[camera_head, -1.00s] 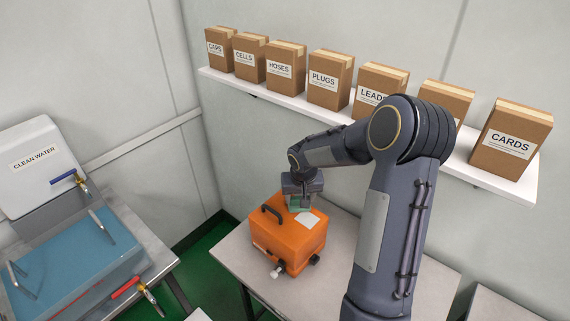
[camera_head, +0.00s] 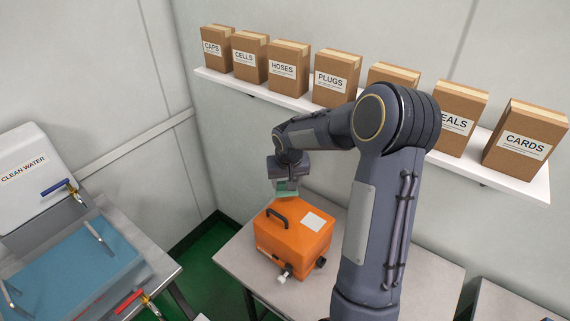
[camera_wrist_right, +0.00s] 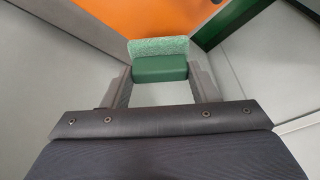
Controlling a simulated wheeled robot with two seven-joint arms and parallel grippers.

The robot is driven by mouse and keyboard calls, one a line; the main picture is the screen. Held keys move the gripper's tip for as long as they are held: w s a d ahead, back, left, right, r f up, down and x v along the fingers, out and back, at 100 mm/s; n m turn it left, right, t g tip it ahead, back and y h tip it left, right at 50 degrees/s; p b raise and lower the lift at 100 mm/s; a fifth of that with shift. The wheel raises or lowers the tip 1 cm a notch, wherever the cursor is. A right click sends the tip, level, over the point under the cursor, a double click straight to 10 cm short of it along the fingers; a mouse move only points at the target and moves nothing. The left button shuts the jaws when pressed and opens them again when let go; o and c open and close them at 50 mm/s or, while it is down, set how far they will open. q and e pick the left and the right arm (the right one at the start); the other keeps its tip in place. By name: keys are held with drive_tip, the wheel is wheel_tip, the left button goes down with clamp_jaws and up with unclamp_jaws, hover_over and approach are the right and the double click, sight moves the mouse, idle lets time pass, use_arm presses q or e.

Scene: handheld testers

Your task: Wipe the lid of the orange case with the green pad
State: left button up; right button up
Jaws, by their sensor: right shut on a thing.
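The orange case (camera_head: 290,243) stands on a small grey table, with a black handle (camera_head: 276,217) and a white label (camera_head: 312,222) on its lid. My right gripper (camera_head: 286,188) is above the far edge of the lid, shut on the green pad (camera_head: 287,193). In the right wrist view the pad (camera_wrist_right: 160,68) sits between the two fingers of the gripper (camera_wrist_right: 161,80), its rough lighter face outward. The orange surface (camera_wrist_right: 160,14) shows beyond the pad, which appears apart from it. My left gripper is not in view.
A shelf (camera_head: 380,115) with several labelled cardboard boxes runs along the back wall. A white clean water tank (camera_head: 28,175) and a blue-topped basin (camera_head: 75,270) with taps stand at left. The grey tabletop (camera_head: 240,262) is bare beside the case.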

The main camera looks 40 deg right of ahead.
drive_tip(key=shift+w+r+p, duration=0.2)
drive_tip(key=shift+r+p, duration=0.25)
drive_tip(key=shift+r, duration=0.45)
drive_tip(key=shift+r+p, duration=0.85)
drive_tip(key=shift+r, duration=0.6)
